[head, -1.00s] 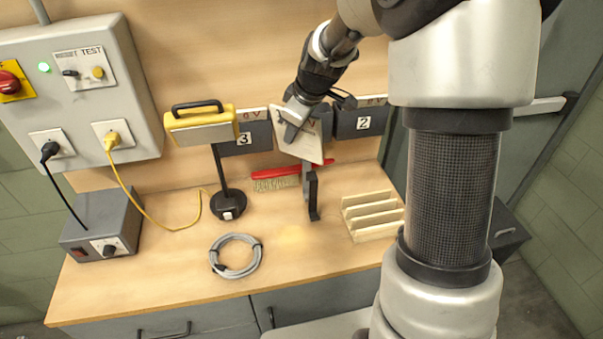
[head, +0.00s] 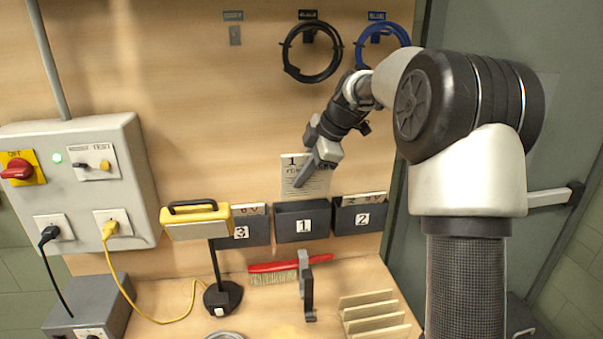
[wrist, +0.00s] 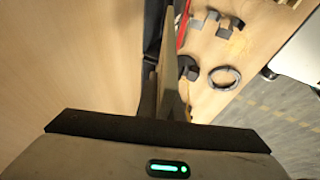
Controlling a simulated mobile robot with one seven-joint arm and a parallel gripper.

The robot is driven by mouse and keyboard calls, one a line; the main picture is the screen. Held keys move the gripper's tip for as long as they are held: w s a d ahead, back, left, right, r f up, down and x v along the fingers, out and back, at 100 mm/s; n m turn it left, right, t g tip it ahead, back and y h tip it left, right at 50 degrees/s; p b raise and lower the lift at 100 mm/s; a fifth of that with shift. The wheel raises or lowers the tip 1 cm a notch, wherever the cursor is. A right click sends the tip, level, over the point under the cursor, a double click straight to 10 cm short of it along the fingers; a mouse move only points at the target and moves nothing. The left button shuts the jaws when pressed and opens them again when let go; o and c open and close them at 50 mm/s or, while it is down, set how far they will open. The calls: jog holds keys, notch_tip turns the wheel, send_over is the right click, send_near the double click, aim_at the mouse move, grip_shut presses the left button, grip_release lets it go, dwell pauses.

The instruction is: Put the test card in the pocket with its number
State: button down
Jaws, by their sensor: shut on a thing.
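My gripper (head: 303,176) is shut on the white test card (head: 291,163), which bears a 1 at its top left. The card is upright, just above the pocket numbered 1 (head: 303,230), the middle one of three dark wall pockets. A gripper finger covers part of its print. The card's lower edge is close to the pocket's mouth; I cannot tell whether it is inside. Pocket 3 (head: 257,232) is on the left and pocket 2 (head: 345,222) on the right, each with a card showing at its top. The wrist view shows the card nearly edge-on.
A yellow lamp (head: 197,222) on a stand is left of the pockets. A red-handled brush (head: 275,267), a dark upright bracket (head: 308,290) and a slatted wooden rack (head: 372,312) are below. Black (head: 289,60) and blue (head: 360,45) cable coils hang above.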

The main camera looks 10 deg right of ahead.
aim_at(298, 214)
jog(key=shift+w+f+b, duration=0.15)
jog(key=shift+w+f, duration=0.15)
jog(key=shift+f, duration=0.55)
jog(key=shift+w+f+b, duration=0.15)
jog(key=shift+w+f, duration=0.15)
jog(key=shift+f, duration=0.55)
jog(key=shift+w+d+f+b, duration=0.1)
jog(key=shift+w+f+b, duration=0.3)
jog(key=shift+f+b, duration=0.95)
jog(key=shift+w+f+b, duration=0.35)
jog(key=shift+f+b, duration=0.35)
jog(key=shift+f, duration=1.25)
jog(key=shift+w+d+f+b, duration=0.1)
jog(key=shift+w+f+b, duration=0.3)
jog(key=shift+f+b, duration=0.95)
jog(key=shift+f+p, duration=0.3)
jog(key=shift+p, duration=0.05)
jog(key=c, duration=1.8)
grip_release()
jog(key=shift+w+f, duration=0.15)
jog(key=shift+t, duration=0.3)
jog(key=v, duration=0.6)
jog(key=w+r+v, duration=0.1)
jog(key=v, duration=0.6)
jog(key=a+v, duration=0.1)
jog(key=v, duration=0.6)
jog(key=shift+w+a+r, duration=0.1)
jog(key=shift+w+a, duration=0.05)
jog(key=shift+w, duration=0.25)
